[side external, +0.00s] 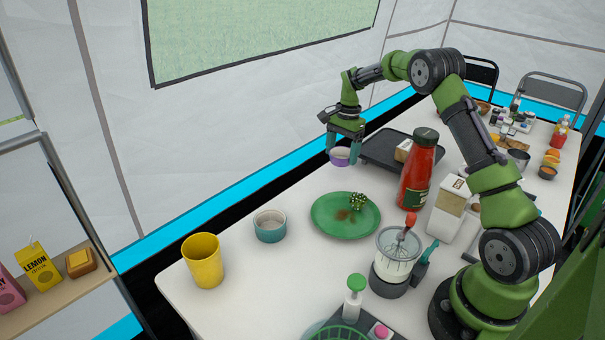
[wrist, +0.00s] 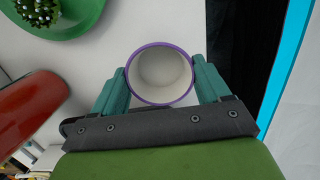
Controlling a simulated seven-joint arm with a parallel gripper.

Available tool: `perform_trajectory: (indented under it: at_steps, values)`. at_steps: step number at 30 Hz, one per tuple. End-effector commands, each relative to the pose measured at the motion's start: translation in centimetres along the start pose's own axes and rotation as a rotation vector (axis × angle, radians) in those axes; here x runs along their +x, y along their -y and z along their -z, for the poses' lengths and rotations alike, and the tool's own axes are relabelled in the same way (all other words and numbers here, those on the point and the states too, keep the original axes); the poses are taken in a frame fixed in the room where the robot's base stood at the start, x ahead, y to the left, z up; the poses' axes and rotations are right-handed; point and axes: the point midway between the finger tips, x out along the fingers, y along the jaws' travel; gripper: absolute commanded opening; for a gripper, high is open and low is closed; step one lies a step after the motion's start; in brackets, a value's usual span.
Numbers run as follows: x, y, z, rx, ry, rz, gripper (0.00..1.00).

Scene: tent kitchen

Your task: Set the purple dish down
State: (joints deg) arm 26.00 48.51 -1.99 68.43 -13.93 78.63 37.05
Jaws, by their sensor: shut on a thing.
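The purple dish (wrist: 160,75) is a small round bowl with a purple rim and a white inside, and it looks empty in the wrist view. My gripper (wrist: 160,88) is shut on it, one teal finger on each side of the rim. In the side external view the purple dish (side external: 341,156) shows below my gripper (side external: 344,150), near the table's far left edge, beside a dark tray. I cannot tell whether its base touches the table.
A dark tray (side external: 376,151) lies right of the dish. A green plate (side external: 330,226) with a leafy item, a red bottle (side external: 417,175), a teal bowl (side external: 270,232) and a yellow cup (side external: 203,265) stand nearer the camera. The white table (side external: 300,192) is bare between dish and plate.

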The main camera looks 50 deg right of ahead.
Motion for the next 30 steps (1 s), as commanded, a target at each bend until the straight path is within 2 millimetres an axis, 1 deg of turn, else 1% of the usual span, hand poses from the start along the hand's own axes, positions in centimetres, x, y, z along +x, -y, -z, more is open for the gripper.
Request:
perform_trajectory:
  at_steps: [5, 9, 12, 19, 23, 24, 27, 28, 30]
  values:
    - [1.3, 0.0, 0.2, 0.000, 0.001, 0.000, 0.45]
    - [3.4, -0.1, 0.4, 0.000, 0.002, -0.002, 0.45]
    - [4.3, 0.0, 0.5, -0.001, 0.001, -0.001, 0.45]
    - [4.3, 0.0, 0.5, -0.001, -0.001, 0.001, 0.45]
    - [4.7, 0.0, 0.6, -0.002, -0.001, 0.000, 0.45]
    - [4.6, 0.0, 0.6, -0.002, -0.001, 0.001, 0.82]
    - [4.6, 0.0, 0.6, -0.002, -0.001, 0.001, 0.97]
    - [4.6, 0.0, 0.6, -0.002, 0.000, 0.001, 1.00]
    - [4.6, 0.0, 0.6, -0.002, -0.001, 0.001, 1.00]
